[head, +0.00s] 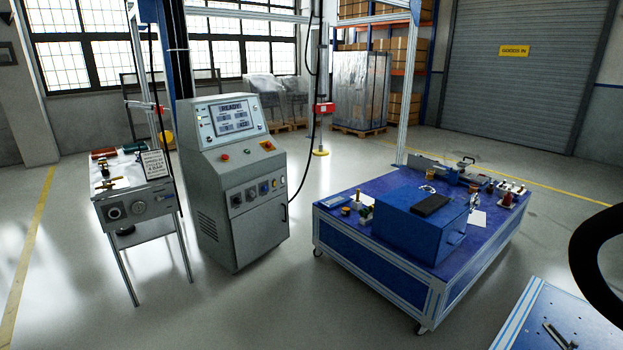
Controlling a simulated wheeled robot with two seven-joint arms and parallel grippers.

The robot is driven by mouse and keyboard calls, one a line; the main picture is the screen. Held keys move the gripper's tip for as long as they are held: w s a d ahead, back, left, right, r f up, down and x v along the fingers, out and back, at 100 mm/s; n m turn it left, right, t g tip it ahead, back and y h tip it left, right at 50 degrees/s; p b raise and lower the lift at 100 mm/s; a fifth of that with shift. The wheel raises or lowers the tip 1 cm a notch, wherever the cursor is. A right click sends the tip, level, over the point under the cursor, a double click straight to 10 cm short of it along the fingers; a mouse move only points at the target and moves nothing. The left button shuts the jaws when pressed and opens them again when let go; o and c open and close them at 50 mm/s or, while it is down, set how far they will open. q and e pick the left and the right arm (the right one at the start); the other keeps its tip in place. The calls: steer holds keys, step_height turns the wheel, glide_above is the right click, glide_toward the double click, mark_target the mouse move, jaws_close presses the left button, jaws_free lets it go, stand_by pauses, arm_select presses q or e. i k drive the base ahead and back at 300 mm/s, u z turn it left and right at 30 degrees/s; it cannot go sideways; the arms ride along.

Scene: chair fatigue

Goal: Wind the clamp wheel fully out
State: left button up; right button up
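I cannot pick out the clamp wheel for certain in the head view. A small dark fixture with a handle on top (466,162) stands at the back of the blue wheeled table (460,290), too small to tell whether it bears the wheel. A thick black curved shape (583,250) cuts in at the right edge, close to the camera; most of it is out of frame and I cannot tell what it is. Neither of my grippers is in view.
A grey console (235,170) with a lit screen stands left of centre. A bench with small parts (135,208) is at the left. A blue box (405,222) sits on the blue table. Another work surface (560,310) is at lower right. Open floor lies in front.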

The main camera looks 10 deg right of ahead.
mark_target(427, 188)
steer(key=i, duration=2.85)
steer(key=z, duration=2.95)
steer(key=i, duration=1.1)
steer(key=u, duration=0.9)
